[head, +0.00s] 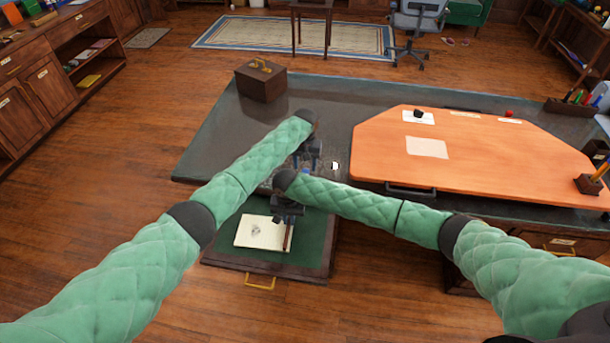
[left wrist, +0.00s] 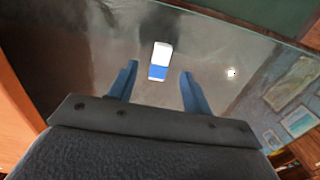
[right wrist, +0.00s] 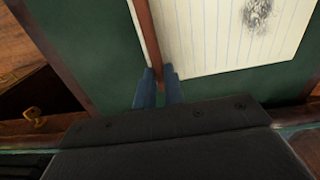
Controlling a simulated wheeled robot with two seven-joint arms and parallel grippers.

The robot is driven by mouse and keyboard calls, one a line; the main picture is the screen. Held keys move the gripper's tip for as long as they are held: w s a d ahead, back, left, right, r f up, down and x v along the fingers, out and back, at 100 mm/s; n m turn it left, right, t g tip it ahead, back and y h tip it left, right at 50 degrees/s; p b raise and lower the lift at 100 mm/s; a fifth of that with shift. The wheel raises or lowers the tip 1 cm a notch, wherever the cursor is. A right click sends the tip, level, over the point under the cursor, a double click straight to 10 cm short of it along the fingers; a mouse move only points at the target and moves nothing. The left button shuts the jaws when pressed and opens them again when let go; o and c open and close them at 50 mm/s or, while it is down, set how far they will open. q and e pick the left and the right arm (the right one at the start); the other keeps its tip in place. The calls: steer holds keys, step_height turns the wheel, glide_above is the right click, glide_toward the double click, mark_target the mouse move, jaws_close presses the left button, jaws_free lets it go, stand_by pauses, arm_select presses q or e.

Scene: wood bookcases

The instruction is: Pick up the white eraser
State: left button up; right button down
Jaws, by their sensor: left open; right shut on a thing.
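The white eraser (left wrist: 162,53) has a blue band at one end. It lies on the dark glossy desk top (head: 225,130), and in the head view it is a small white patch (head: 334,165). My left gripper (head: 311,161) is open and empty above the desk, just left of the eraser in the head view. In the left wrist view the eraser shows between and slightly beyond the open fingertips (left wrist: 158,70). My right gripper (right wrist: 159,72) is shut on a thin brown stick (right wrist: 147,35) over the green-lined drawer (head: 315,235).
A lined sheet with a dark smudge (right wrist: 225,40) lies in the drawer. The orange desk panel (head: 480,165) is right of the eraser. A brown box (head: 260,82) stands at the desk's far left. My two arms come close together near the desk's front edge.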

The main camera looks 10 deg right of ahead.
arm_select(q)
steer(key=shift+a+f, duration=0.1)
steer(key=shift+f, duration=2.3)
steer(key=shift+s, duration=0.1)
steer(key=shift+c, duration=0.2)
jaws_close()
